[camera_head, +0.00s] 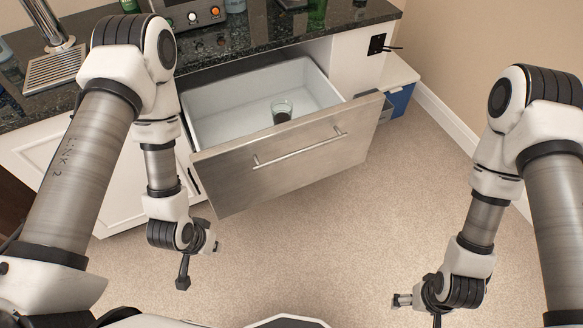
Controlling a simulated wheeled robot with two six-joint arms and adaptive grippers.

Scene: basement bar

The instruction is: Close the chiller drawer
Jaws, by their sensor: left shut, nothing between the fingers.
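The chiller drawer (285,165) is pulled well out from under the dark counter. It has a brushed-metal front, a long bar handle (300,149) and a white inside. A glass (282,110) with something dark in it stands inside the drawer, close behind the front. My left gripper (214,246) is shut and empty, below and just left of the drawer front's lower left corner, apart from it. My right gripper (402,300) hangs low at the right, well away from the drawer; its fingers are too small to read.
The dark stone counter (230,42) above carries a beer tap (50,25), a drip tray (55,68) and a metal appliance (190,14). White cabinets flank the drawer. A blue bin (398,102) stands right of it. The carpet (330,240) in front is clear.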

